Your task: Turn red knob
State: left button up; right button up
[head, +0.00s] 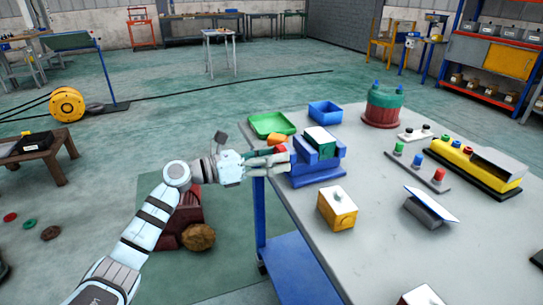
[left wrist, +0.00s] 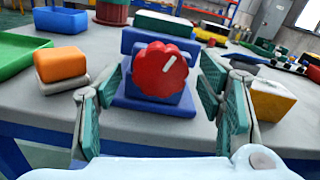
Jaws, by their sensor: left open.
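The red knob (left wrist: 160,70) is a scalloped disc with a white mark that points up and to the right. It is on the front of a blue block-shaped device (left wrist: 150,103) on the table. In the head view only part of the knob (head: 281,149) shows, at the left side of the blue device (head: 317,154). My left gripper (head: 279,158) is open just in front of the knob. In the left wrist view its fingers (left wrist: 164,68) stand on either side of the knob, with visible gaps and nothing held. My right gripper is not in view.
An orange block (left wrist: 62,63) on a pale slab and a green tray (head: 271,123) lie left of the device in the left wrist view. A yellow box (head: 338,209) stands nearby on the grey table (head: 378,240). A blue bin (head: 325,112) and a red-green drum (head: 382,107) stand farther back.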

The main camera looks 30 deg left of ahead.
pick_arm(q)
jog(key=c, duration=1.2)
jog(key=shift+o, duration=0.3)
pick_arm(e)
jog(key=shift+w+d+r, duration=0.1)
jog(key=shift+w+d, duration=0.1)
